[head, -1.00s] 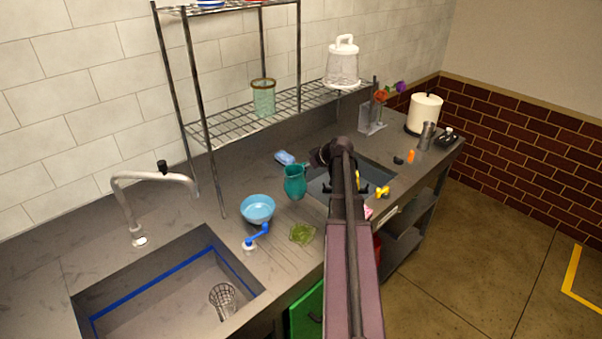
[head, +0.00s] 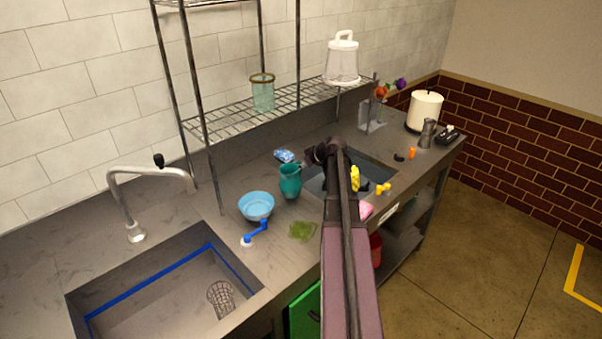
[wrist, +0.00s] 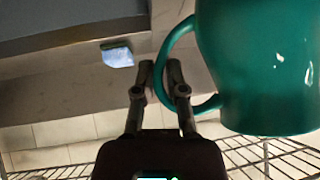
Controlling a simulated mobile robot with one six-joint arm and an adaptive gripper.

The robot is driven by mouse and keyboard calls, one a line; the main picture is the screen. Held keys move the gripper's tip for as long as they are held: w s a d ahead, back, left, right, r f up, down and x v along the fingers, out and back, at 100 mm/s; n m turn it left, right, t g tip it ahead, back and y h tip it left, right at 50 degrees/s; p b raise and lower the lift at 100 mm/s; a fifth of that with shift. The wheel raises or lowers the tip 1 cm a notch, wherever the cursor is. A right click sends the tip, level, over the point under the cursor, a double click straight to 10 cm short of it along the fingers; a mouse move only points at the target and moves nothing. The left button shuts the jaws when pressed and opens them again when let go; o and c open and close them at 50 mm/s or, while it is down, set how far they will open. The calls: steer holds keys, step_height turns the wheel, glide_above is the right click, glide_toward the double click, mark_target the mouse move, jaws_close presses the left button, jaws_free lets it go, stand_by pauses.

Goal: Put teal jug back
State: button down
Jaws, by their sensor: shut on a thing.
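The teal jug (head: 290,182) is upright over the counter, just right of the light blue bowl (head: 256,206). I cannot tell whether its base touches the counter. In the wrist view the jug (wrist: 255,70) fills the right side, with its looped handle toward the fingers. My gripper (wrist: 160,78) is shut on the handle, with the fingertips inside and around the loop. In the head view my gripper is mostly hidden by my own arm.
A blue sponge (head: 284,156) lies behind the jug. A green clump (head: 302,230) and blue-handled tool (head: 256,233) lie in front. A sink basin is at left.

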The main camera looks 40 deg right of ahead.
steer(key=shift+f, duration=0.35)
steer(key=c, duration=0.7)
jaws_free()
steer(key=shift+f+b, duration=0.1)
steer(key=shift+b, duration=0.2)
steer(key=shift+f, duration=0.15)
steer(key=shift+p+v, duration=4.8)
steer(key=shift+v, duration=2.2)
